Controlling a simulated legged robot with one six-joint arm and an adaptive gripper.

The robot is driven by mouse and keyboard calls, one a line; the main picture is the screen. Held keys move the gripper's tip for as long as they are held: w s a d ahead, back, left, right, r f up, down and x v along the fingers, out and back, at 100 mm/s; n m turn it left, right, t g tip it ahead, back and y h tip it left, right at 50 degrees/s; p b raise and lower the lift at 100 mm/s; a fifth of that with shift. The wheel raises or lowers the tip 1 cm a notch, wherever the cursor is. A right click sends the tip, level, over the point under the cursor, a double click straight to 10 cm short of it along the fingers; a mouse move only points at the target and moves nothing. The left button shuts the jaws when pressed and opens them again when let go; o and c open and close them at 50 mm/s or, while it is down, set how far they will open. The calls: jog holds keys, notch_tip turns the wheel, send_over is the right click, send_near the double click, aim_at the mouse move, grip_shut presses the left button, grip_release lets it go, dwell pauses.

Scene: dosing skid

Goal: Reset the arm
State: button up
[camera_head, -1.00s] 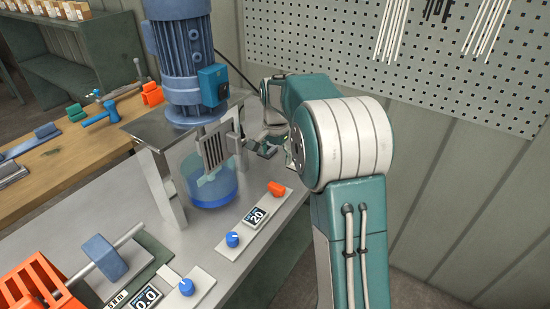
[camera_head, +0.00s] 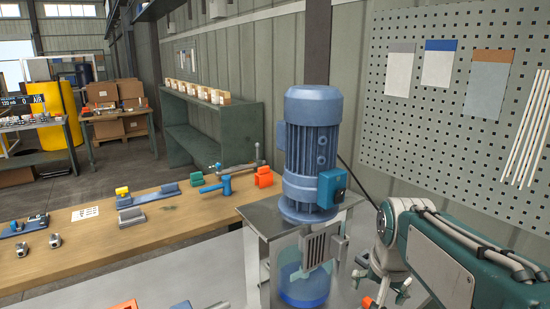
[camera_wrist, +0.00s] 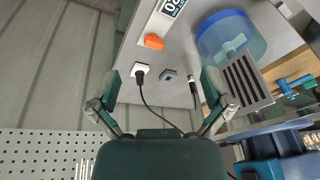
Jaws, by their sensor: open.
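My arm is folded at the lower right of the head view, its teal and white links filling that corner. My gripper (camera_head: 382,284) is partly visible there, just right of the blue mixer's stand. In the wrist view my gripper (camera_wrist: 160,80) has its two fingers spread wide apart. No object is held between them.
The blue motor (camera_head: 312,150) stands on a metal frame above a blue-liquid vessel (camera_head: 304,285), close left of my gripper. A perforated panel (camera_head: 440,120) is behind my arm. A wooden bench (camera_head: 100,240) lies left.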

jog(key=s+a+f+n+t, duration=0.2)
jog(key=s+n, duration=0.3)
jog(key=s, duration=0.9)
jog(key=shift+a+t, duration=0.3)
jog(key=shift+a, duration=0.4)
